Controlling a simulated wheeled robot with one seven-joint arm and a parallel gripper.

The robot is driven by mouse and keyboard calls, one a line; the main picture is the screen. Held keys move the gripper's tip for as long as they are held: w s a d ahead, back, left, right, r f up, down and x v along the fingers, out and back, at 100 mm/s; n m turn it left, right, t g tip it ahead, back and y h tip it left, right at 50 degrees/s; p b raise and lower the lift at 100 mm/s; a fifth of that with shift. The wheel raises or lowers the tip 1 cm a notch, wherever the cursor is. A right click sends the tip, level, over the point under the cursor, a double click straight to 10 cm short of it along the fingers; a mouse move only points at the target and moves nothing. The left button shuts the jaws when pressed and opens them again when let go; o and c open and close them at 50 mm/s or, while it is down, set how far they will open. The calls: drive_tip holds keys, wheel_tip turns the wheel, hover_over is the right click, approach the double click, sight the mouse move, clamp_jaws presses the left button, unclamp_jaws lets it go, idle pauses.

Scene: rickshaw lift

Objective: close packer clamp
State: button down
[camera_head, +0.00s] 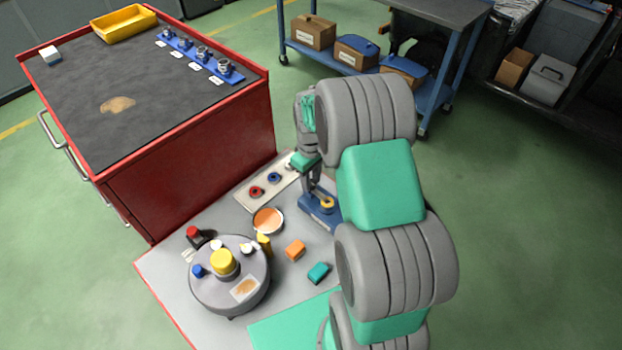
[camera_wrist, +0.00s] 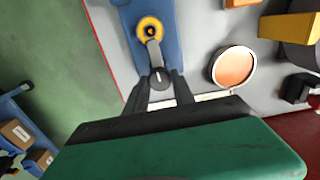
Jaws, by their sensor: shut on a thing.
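A blue-based device, which looks like the packer clamp (camera_head: 318,214), stands on the grey bench top beside my arm. In the wrist view, its blue base (camera_wrist: 172,50) carries a yellow ring (camera_wrist: 150,29) with a dark centre. A short grey lever (camera_wrist: 154,52) runs from the ring to a dark round end between my fingers. My gripper (camera_wrist: 158,88) is shut on this lever end; the finger contact is partly hidden. In the head view, my gripper (camera_head: 310,186) is above the device's far end, and my arm covers part of its right side.
A round turntable (camera_head: 212,292) with knobs stands front left. A copper-coloured dish (camera_head: 268,221), an orange block (camera_head: 295,250) and a teal block (camera_head: 318,272) lie left of my arm. A pale tray (camera_head: 263,201) with rings is behind. A red cabinet (camera_head: 200,170) bounds the left.

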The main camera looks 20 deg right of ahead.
drive_tip(key=c, duration=1.1)
unclamp_jaws()
drive_tip(key=shift+o, duration=0.2)
drive_tip(key=shift+r, duration=0.1)
wheel_tip(320, 180, up, 8)
drive_tip(key=shift+f, duration=0.15)
